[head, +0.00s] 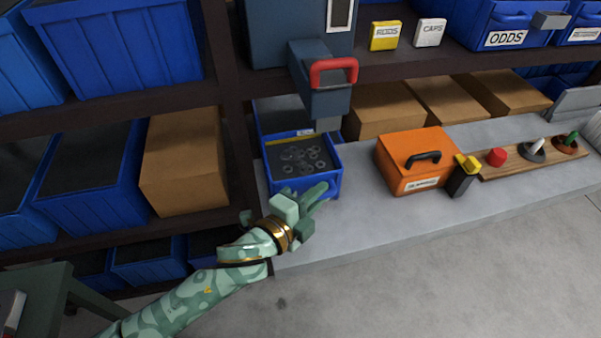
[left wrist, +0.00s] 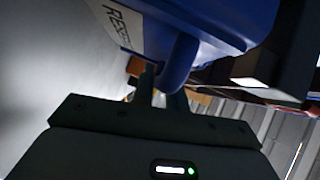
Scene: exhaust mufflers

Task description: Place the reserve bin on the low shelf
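The reserve bin (head: 334,180) is a small blue open bin holding several dark washers, at the left end of the grey worktop in the head view. In the left wrist view, the blue bin (left wrist: 215,22) is close overhead, with a pale label reading "RE" and a blue handle (left wrist: 182,66). My left gripper (head: 311,196) is at the bin's front. Its fingers (left wrist: 162,92) are close together, with the handle between them. I cannot tell whether the bin rests on the worktop. Shelves with blue bins stand at left; which is the low shelf is unclear. My right gripper is out of view.
A blue-grey machine with a red handle (head: 333,66) hangs over the bin. An orange box (head: 408,150) and a yellow-black item (head: 460,180) stand to its right on the worktop (head: 365,215). A cardboard box (head: 184,160) fills part of the left shelf. Open floor lies in front.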

